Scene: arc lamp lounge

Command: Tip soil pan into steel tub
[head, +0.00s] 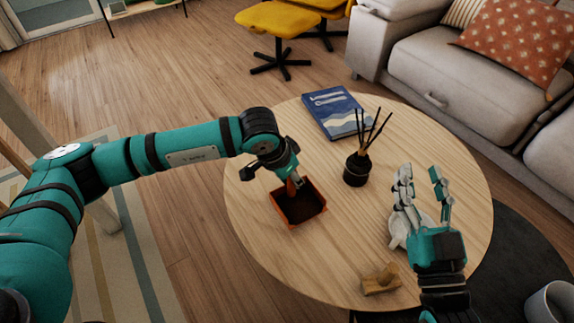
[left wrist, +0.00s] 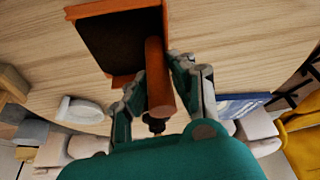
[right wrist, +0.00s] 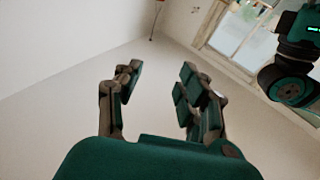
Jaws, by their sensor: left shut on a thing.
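The soil pan (head: 312,215) is a square orange-red tray with dark soil in it, over the left part of the round table; it also shows in the left wrist view (left wrist: 97,10). My left gripper (head: 293,178) is shut on the pan's orange handle (left wrist: 158,75). The pan looks about level, on or just above the tabletop; I cannot tell which. My right gripper (head: 421,180) is open and empty over the table's right side, fingers pointing up. A pale round container (head: 552,304) is cut off at the lower right corner; I cannot tell whether it is the steel tub.
The round wooden table (head: 262,255) holds a blue book (head: 336,112), a dark reed diffuser (head: 357,168), a white object (head: 399,232) partly behind my right gripper, and a wooden piece (head: 381,279). A grey sofa (head: 425,60) and yellow stool (head: 275,20) stand beyond.

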